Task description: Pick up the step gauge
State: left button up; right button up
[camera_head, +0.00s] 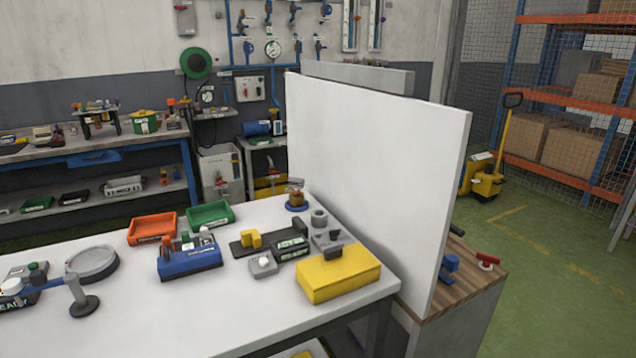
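I cannot tell for certain which thing is the step gauge. A small yellow block with a stepped outline (251,239) sits on a dark plate on the white table and may be it. A dark block with a pale label (291,246) is beside it on the right. A grey block with a dark top (328,244) stands behind a large yellow box (338,274) near the table's right end. Neither of my grippers is in view.
The white table (240,305) also holds an orange tray (152,229), a green tray (211,215), a blue holder (190,263) and a round grey dish (92,264). A tall white panel (375,170) walls off the table's right side. The front middle of the table is clear.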

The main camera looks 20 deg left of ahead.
aim_at(297, 183)
jog(key=i+j, duration=0.1)
jog(key=i, duration=0.4)
jog(key=i+j, duration=0.15)
jog(key=i, duration=0.35)
